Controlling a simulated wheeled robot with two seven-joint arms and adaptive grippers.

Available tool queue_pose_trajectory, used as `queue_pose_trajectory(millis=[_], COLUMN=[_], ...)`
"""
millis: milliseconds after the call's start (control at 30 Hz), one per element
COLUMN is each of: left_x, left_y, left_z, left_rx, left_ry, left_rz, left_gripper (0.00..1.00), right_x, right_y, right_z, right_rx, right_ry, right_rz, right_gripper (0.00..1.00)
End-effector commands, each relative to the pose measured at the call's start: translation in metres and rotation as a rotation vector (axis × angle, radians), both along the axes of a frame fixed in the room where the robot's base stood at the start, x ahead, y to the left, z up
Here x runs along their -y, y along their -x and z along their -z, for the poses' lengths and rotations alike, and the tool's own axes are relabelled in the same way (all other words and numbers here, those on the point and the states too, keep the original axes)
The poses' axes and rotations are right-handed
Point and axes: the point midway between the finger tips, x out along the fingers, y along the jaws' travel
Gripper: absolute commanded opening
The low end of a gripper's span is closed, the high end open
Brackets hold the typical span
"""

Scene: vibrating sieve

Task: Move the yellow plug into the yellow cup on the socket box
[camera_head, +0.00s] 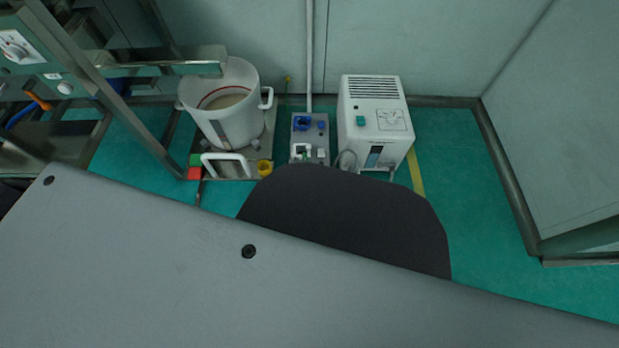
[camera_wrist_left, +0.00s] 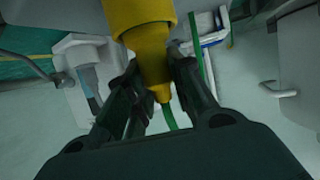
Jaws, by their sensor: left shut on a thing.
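The yellow plug (camera_wrist_left: 148,45) fills the upper middle of the left wrist view, narrowing towards a small lower end with a green cable beside it. My left gripper (camera_wrist_left: 155,82) is shut on it, with a dark finger on each side. The grey socket box (camera_head: 323,137) stands on the floor in the head view, with a blue round socket on its top. A small yellow round part (camera_head: 264,168) shows just left of the box; I cannot tell whether it is the yellow cup. My left gripper is hidden in the head view. My right gripper is in neither view.
A white bucket (camera_head: 233,126) with handles stands left of the box. A white machine (camera_head: 375,143) with a vented top stands right of it. A metal frame (camera_head: 110,95) rises at the left. Green floor (camera_head: 465,170) is clear at the right.

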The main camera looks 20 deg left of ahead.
Motion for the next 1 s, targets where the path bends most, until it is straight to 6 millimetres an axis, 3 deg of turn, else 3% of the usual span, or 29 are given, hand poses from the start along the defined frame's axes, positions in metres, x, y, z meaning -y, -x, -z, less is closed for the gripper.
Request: queue_pose_trajectory(millis=[533, 567, 700, 1000], left_x=[-0.0001, -0.0001, -0.0001, 0.0000], left_y=[-0.0006, -0.0004, -0.0002, 0.0000], left_z=[0.0064, 0.0062, 0.0064, 0.0064], left_rx=[0.000, 0.000, 0.000, 0.000], left_ry=[-0.001, 0.000, 0.000, 0.000], left_rz=[-0.001, -0.001, -0.001, 0.000], left_gripper=[0.00, 0.27, 0.45, 0.45], right_x=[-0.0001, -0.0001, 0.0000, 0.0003], right_y=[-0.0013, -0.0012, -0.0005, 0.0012], right_z=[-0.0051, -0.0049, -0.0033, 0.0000], right_rx=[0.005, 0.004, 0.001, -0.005], right_ry=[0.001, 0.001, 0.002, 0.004], right_rz=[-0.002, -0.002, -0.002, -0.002], right_gripper=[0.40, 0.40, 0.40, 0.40])
